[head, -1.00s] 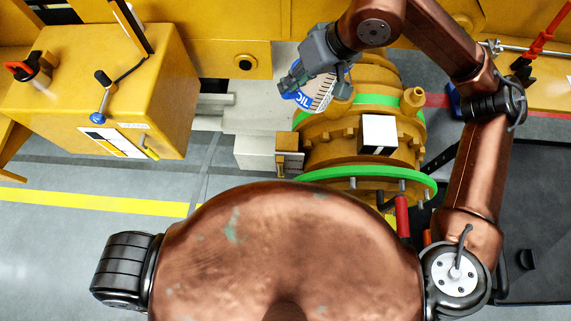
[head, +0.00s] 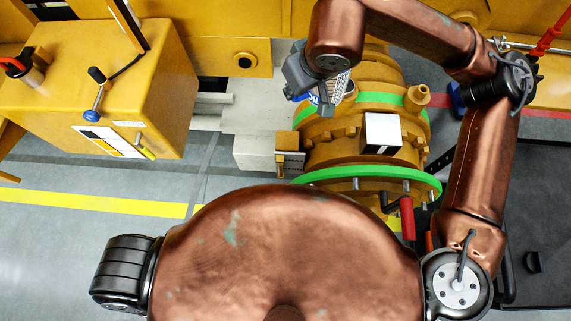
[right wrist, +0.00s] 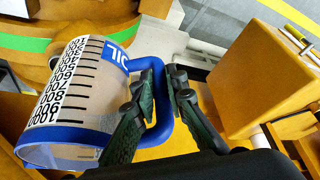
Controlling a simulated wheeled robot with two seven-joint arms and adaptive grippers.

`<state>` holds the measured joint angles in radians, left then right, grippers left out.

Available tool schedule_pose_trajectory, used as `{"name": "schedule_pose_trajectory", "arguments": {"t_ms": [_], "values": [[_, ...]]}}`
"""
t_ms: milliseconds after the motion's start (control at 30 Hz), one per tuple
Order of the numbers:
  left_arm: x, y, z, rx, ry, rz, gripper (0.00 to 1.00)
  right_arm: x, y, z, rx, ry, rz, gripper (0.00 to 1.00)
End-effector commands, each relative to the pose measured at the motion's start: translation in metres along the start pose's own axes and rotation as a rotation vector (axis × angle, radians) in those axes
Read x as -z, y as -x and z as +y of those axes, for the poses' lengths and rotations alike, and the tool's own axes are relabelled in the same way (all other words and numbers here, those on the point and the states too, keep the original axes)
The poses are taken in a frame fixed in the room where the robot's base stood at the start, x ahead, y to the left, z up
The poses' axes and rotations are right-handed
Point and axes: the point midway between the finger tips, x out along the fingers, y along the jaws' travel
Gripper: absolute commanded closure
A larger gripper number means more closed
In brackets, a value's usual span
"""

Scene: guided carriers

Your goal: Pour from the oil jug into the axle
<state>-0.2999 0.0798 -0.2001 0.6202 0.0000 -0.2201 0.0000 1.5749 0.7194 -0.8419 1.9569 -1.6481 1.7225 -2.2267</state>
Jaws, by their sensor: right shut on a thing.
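My right gripper (head: 312,88) is shut on the blue handle (right wrist: 158,100) of the oil jug. In the head view the jug (head: 341,88) is mostly hidden behind the gripper and wrist, over the left side of the axle. In the right wrist view the clear jug (right wrist: 78,100) has a blue rim, a blue label and a black number scale, and looks tilted. Its liquid level cannot be told. The axle (head: 330,150) is a large yellow ribbed housing with green bands. Whether oil is flowing cannot be seen. My left gripper is not in view.
A yellow cabinet (head: 150,75) with levers stands at the left. A small yellow port (head: 418,96) and a white box (head: 382,133) sit on the housing. A red-handled tool (head: 407,217) is at its near side. The grey floor at left is clear.

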Motion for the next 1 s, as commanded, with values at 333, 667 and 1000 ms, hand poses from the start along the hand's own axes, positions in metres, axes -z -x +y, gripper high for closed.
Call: {"name": "schedule_pose_trajectory", "arguments": {"t_ms": [333, 667, 1000], "values": [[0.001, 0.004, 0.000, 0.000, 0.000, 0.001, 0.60, 0.004, 0.007, 0.000, 0.000, -0.001, 0.004, 1.00], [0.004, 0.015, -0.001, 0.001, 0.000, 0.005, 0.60, 0.013, 0.030, 0.000, 0.001, 0.000, 0.004, 1.00], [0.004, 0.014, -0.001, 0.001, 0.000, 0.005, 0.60, 0.013, 0.030, 0.001, 0.002, 0.000, 0.003, 1.00]]}}
